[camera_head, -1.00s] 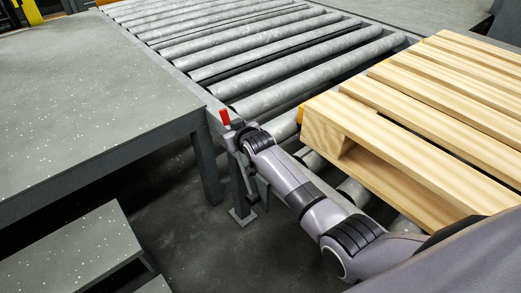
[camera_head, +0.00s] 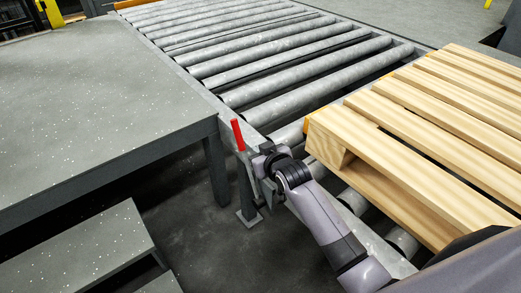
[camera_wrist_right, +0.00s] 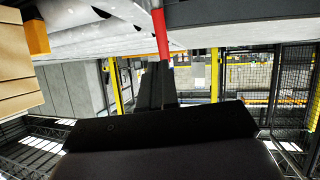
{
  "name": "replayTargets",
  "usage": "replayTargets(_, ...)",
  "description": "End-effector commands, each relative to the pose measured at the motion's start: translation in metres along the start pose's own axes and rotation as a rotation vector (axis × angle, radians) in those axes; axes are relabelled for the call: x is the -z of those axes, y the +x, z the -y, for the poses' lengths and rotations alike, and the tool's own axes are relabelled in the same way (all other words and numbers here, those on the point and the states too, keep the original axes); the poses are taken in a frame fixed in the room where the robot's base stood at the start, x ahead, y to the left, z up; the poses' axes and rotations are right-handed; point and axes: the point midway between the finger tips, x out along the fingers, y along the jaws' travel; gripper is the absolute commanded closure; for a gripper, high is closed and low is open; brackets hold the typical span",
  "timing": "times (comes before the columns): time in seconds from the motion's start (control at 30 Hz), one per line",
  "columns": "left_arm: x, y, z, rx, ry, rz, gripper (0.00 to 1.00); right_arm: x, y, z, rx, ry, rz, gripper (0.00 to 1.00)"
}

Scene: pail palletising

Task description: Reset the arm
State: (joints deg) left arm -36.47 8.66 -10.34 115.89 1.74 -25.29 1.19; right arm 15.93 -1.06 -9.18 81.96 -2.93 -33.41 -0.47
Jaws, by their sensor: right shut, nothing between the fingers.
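My right arm comes in from the lower right in the head view. Its gripper (camera_head: 257,170) is low beside the conveyor's side rail, close to a red lever (camera_head: 238,134). The lever stands nearly upright at the rail's near corner. The fingers are small and partly hidden by the wrist; the gripper is shut and empty. In the right wrist view, the red lever (camera_wrist_right: 161,34) shows at the top middle, beyond my dark gripper body. Whether the gripper touches the lever I cannot tell. My left gripper is not in view.
A wooden pallet (camera_head: 430,128) lies on the roller conveyor (camera_head: 265,72), right of my arm. A grey speckled platform (camera_head: 95,105) stands at left, with steps (camera_head: 85,245) below it. Dark floor (camera_head: 205,245) is open between the steps and my arm.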

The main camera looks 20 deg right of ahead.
Motion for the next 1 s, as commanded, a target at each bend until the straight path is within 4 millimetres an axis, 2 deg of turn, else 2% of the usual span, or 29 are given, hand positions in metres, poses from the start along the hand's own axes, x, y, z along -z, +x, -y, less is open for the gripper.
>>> replayTargets(0.2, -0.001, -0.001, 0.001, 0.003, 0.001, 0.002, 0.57, 0.000, -0.009, 0.000, 0.000, 0.000, 0.001, 1.00)
replayTargets(0.73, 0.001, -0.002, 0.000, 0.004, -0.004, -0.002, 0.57, -0.002, -0.010, 0.000, 0.000, 0.000, 0.003, 1.00)
replayTargets(0.87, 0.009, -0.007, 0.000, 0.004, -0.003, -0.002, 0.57, -0.018, -0.024, 0.000, 0.003, 0.003, 0.019, 1.00)
replayTargets(1.0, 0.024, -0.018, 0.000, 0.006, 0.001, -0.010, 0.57, -0.052, -0.060, 0.002, 0.011, 0.010, 0.054, 1.00)
